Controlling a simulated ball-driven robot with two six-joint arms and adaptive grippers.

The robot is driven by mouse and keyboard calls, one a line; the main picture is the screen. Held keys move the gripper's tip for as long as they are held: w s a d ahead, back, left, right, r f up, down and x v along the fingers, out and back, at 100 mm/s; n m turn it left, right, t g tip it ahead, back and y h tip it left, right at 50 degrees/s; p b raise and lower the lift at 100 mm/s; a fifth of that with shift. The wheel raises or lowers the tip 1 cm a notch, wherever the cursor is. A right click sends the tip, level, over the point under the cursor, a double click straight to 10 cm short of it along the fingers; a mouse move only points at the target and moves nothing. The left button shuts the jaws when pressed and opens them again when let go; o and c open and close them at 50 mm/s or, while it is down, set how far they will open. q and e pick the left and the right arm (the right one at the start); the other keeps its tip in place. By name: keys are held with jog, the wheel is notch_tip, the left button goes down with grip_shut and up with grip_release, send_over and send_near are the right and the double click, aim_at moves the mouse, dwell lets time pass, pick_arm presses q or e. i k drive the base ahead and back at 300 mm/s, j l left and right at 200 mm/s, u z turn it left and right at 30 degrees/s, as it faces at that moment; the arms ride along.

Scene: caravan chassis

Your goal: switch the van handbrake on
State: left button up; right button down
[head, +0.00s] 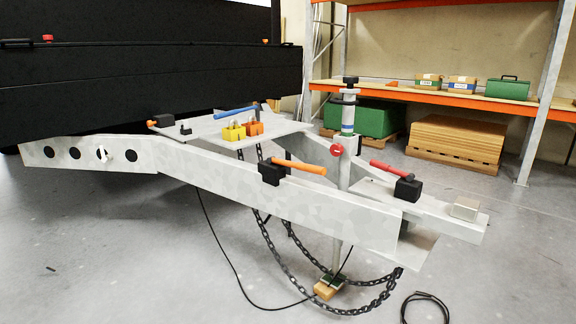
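A grey caravan chassis drawbar (330,208) runs from the left to a narrow front end at the right. Several lever-like parts with coloured handles sit on it. One has a red handle (391,168) on a black block (408,189) near the front end. One has an orange handle (299,166) on a black mount (271,173) on the near beam. A blue handle (236,112) lies across the top plate further back. I cannot tell which is the handbrake. All three handles look nearly level. Neither of my grippers is in view.
Yellow and orange padlock-like blocks (234,132) sit on the plate (190,128). A post (347,150) with a red knob stands on a wooden block (327,290). Chains (270,240) and a cable hang below. Shelving (450,97) stands behind. The floor in front is mostly clear.

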aim_at(314, 169)
jog(key=i+j, duration=0.2)
jog(key=i, duration=0.35)
jog(key=i+j, duration=0.2)
jog(key=i, duration=0.35)
jog(key=i+j+u, duration=0.1)
jog(key=i+j, duration=0.15)
jog(key=i, duration=0.3)
